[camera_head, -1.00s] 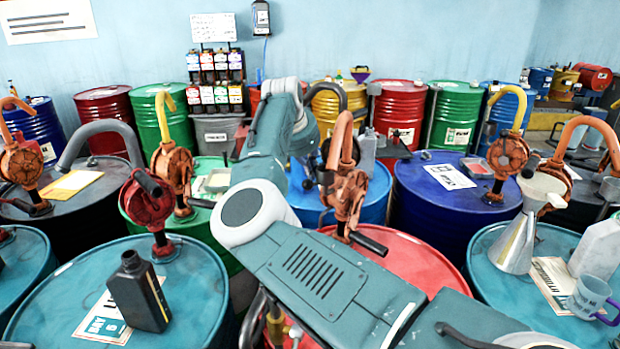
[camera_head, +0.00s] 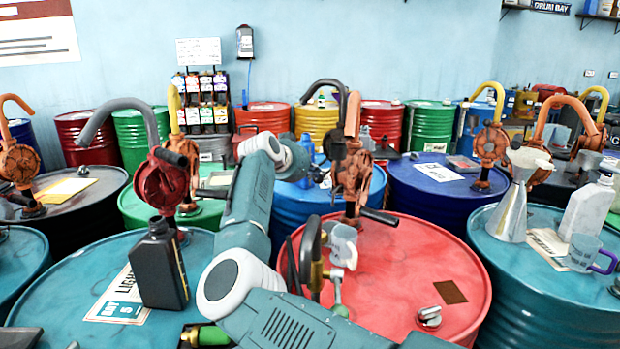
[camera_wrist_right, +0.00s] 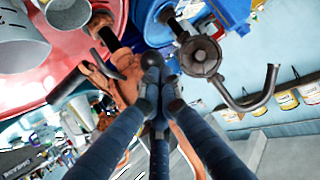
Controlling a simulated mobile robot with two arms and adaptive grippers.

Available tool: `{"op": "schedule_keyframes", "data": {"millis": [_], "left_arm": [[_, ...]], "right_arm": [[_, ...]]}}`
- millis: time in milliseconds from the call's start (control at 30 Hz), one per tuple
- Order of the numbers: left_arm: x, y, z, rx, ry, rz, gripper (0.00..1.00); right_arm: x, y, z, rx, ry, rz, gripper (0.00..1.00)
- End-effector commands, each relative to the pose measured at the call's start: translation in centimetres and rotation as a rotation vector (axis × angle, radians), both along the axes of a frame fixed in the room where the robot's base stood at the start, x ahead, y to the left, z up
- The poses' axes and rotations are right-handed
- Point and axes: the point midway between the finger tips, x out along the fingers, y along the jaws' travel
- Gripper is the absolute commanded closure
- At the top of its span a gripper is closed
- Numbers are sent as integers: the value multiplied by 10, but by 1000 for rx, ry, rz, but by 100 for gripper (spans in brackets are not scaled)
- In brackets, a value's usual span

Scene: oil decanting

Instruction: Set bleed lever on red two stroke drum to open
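The red drum (camera_head: 400,270) stands at the centre of the head view; no label naming it two stroke is readable. Its rusty orange pump (camera_head: 352,178) rises at the drum's far side, with a dark crank handle (camera_head: 380,217). I cannot pick out the bleed lever for certain. My right arm reaches up to the pump's left side. In the wrist view my right gripper (camera_wrist_right: 161,82) has its fingers drawn together, next to the orange pump (camera_wrist_right: 125,88); nothing is visible between them. The red drum's top (camera_wrist_right: 60,75) also shows there. My left gripper is out of view.
A grey cup (camera_head: 343,246) and brass fittings (camera_head: 316,275) show around the red drum's left part. A blue drum (camera_head: 290,205) with a dark-spouted pump stands behind. Teal drums flank it, carrying a black bottle (camera_head: 158,268) and a metal funnel (camera_head: 516,205).

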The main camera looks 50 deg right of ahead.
Motion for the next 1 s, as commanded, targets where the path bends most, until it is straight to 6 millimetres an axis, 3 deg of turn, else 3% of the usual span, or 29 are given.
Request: {"op": "schedule_keyframes", "data": {"millis": [167, 500, 1000], "left_arm": [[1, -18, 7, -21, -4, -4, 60], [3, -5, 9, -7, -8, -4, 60], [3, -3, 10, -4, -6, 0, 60]], "right_arm": [[-4, -5, -5, -9, -1, -8, 100], [-5, -4, -16, -6, 0, -10, 100], [-2, -1, -17, -2, 0, -6, 100]]}}
